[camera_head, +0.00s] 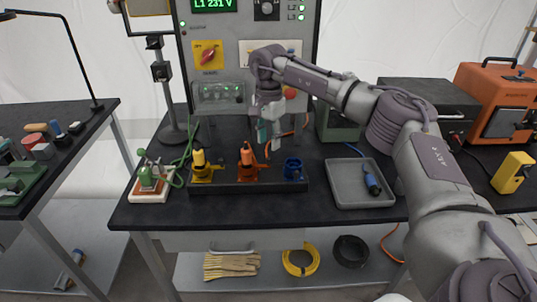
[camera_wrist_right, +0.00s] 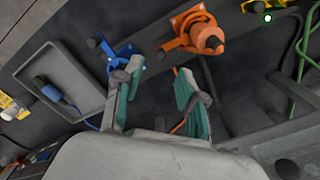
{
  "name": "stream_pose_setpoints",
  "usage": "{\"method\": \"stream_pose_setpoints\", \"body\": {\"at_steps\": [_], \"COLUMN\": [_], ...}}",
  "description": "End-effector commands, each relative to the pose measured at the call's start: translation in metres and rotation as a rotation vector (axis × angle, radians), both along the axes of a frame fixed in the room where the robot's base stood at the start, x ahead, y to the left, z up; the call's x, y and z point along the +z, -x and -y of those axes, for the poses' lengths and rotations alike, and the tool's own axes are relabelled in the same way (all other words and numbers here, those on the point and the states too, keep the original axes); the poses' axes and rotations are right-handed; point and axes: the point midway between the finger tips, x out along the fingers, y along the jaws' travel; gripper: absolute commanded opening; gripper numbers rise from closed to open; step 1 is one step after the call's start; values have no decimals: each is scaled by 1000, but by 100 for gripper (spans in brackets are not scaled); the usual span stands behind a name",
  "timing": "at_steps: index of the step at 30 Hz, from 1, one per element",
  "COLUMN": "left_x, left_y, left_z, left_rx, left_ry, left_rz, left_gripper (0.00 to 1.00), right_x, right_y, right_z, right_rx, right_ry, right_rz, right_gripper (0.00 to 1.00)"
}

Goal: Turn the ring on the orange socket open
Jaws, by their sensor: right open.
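The orange socket (camera_head: 247,167) stands in the middle of a dark rail on the workbench, with an orange plug-like part upright in it. In the right wrist view the orange socket (camera_wrist_right: 198,38) lies at the upper right, beyond the fingers. Its ring's exact position is too small to tell. My right gripper (camera_head: 268,137) hangs above and a little right of the orange socket, behind the rail. In the right wrist view its teal-padded fingers (camera_wrist_right: 160,95) are apart with nothing between them. My left gripper is not in view.
The yellow socket (camera_head: 203,169) and blue socket (camera_head: 293,168) flank the orange one on the rail (camera_head: 230,187). A grey tray (camera_head: 341,188) holds a blue connector (camera_head: 372,184). A control panel (camera_head: 225,60) stands behind. A green device (camera_head: 150,178) sits at left.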

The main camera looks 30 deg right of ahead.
Motion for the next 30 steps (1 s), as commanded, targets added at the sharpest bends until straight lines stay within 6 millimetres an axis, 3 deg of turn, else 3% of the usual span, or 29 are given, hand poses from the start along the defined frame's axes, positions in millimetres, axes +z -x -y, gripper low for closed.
{"method": "stream_pose_setpoints", "body": {"at_steps": [3, 9, 22, 27, 30], "left_x": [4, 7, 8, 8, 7], "left_y": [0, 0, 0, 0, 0], "left_z": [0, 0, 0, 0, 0], "left_rx": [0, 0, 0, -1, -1], "left_ry": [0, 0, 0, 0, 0], "left_rz": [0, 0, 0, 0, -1], "left_gripper": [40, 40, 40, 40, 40], "right_x": [-24, -51, -61, -61, -61], "right_y": [1, 0, 0, 0, 0], "right_z": [0, 0, -1, -1, -1], "right_rx": [0, 0, 0, 0, 0], "right_ry": [1, -1, 0, -1, -1], "right_rz": [-4, -1, 1, 1, 1], "right_gripper": [40, 40, 40, 12, 0]}}
